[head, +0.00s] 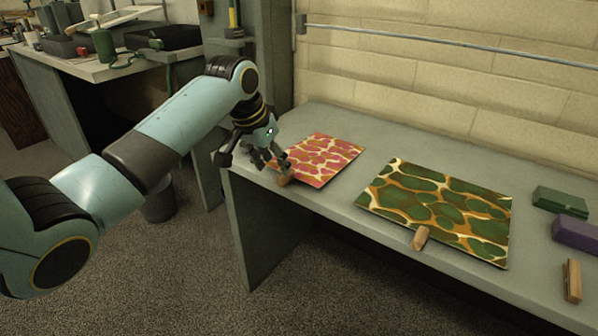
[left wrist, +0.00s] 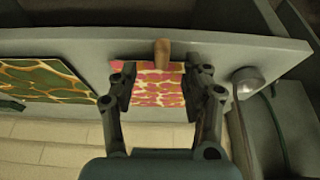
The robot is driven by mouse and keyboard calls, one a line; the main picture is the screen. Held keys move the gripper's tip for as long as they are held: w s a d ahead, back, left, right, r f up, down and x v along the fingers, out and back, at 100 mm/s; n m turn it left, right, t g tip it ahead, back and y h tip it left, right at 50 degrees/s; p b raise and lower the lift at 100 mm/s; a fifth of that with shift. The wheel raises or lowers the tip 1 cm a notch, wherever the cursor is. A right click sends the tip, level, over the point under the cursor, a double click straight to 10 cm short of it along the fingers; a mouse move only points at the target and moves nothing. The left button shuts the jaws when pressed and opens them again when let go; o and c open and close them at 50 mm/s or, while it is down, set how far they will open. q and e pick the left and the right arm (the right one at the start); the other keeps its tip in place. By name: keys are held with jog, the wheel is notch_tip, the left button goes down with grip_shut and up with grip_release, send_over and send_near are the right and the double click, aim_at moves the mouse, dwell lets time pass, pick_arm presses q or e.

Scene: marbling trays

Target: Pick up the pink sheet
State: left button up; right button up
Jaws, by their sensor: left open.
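The pink sheet (head: 322,160), patterned with pink and cream blobs, lies flat on the grey bench at its left end. A small wooden handle (head: 285,180) sticks out at its front edge; in the left wrist view the handle (left wrist: 162,52) points away from the sheet (left wrist: 158,86). My left gripper (head: 262,162) is above the bench's left end, close to the sheet's front left corner. In the left wrist view its open fingers (left wrist: 160,90) frame the sheet and handle, with nothing between them. My right gripper is not in view.
A green and orange marbled sheet (head: 438,208) with its own wooden handle (head: 420,238) lies to the right on the bench (head: 345,205). Green (head: 560,201) and purple (head: 577,234) blocks and a wooden piece (head: 572,281) sit farther right. A wall stands behind.

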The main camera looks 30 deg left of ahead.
aim_at(279, 178)
pick_arm(q)
jog(key=shift+x, duration=0.8)
jog(key=b+x, duration=0.2)
jog(key=x, duration=0.2)
jog(key=shift+a+f, duration=0.15)
jog(key=shift+f, duration=0.25)
jog(key=c, duration=0.6)
jog(key=shift+c, duration=1.2)
